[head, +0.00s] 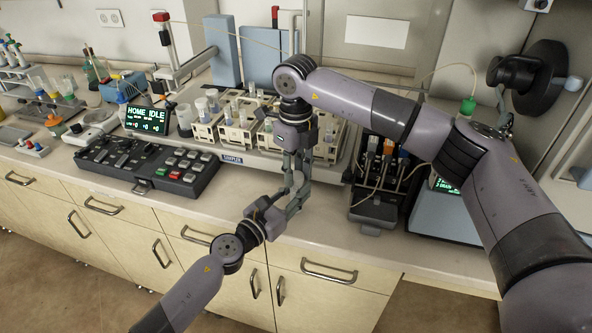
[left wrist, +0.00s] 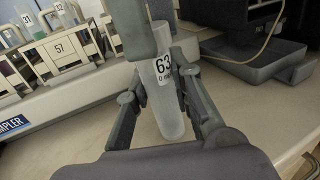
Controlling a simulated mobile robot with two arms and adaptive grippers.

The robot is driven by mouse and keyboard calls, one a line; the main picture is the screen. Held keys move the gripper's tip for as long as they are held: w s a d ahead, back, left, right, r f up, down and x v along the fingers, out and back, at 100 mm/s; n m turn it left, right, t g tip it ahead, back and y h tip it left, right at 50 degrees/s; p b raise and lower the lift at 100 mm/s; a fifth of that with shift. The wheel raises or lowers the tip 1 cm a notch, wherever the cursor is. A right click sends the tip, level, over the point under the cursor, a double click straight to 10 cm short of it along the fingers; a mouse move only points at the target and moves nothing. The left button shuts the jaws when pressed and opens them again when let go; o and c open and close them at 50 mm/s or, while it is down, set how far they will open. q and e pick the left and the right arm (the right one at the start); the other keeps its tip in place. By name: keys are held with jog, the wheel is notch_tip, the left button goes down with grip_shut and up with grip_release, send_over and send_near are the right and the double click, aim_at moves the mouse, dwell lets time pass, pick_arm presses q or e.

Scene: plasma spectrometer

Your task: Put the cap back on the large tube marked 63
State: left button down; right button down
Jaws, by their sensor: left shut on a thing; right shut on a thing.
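The large tube marked 63 (left wrist: 163,92) is translucent, with a white label, and stands nearly upright in the left wrist view. My left gripper (head: 286,199) is shut on it, with one finger on each side (left wrist: 157,94). The tube is held over the front of the worktop. My right gripper (head: 296,172) comes down from above and is shut, right over the left one. In the left wrist view its grey finger (left wrist: 131,30) covers the left of the tube's top. The cap is hidden at the right fingertips, so I cannot tell whether it touches the rim.
The sampler's racks of tubes (head: 238,132) stand behind the grippers. A control panel (head: 150,166) lies to the left. A black pump unit with a tray (head: 372,212) stands close on the right. The worktop (head: 325,222) is bare between the grippers and that unit.

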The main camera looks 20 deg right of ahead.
jog(key=c, duration=1.2)
grip_release()
notch_tip(320, 180, up, 12)
pick_arm(q)
jog(key=c, duration=1.3)
grip_release()
jog(key=shift+c, duration=0.2)
